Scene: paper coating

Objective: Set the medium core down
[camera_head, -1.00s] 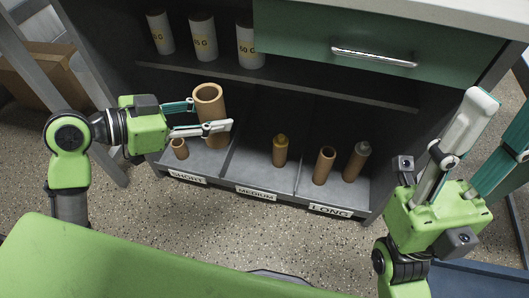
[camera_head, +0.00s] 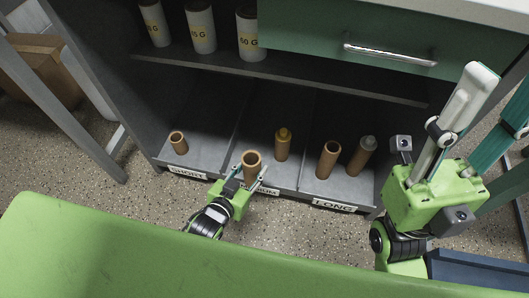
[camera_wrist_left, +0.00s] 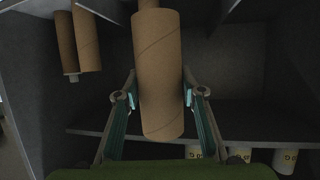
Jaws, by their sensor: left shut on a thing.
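My left gripper (camera_head: 246,180) is shut on a brown cardboard core (camera_head: 252,165), the medium core, in front of the MEDIUM compartment. The core also shows between the two fingers in the left wrist view (camera_wrist_left: 158,75). In the head view it covers part of the MEDIUM label (camera_head: 268,191). A core with a yellow top (camera_head: 283,145) stands further back in that compartment. I cannot tell whether the held core touches the shelf.
A short core (camera_head: 178,143) stands in the SHORT compartment at left. Two longer cores (camera_head: 328,160) (camera_head: 361,156) stand in the LONG compartment at right. Low dividers separate the compartments. Labelled white containers (camera_head: 200,30) stand on the shelf above, beside a green drawer (camera_head: 350,40).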

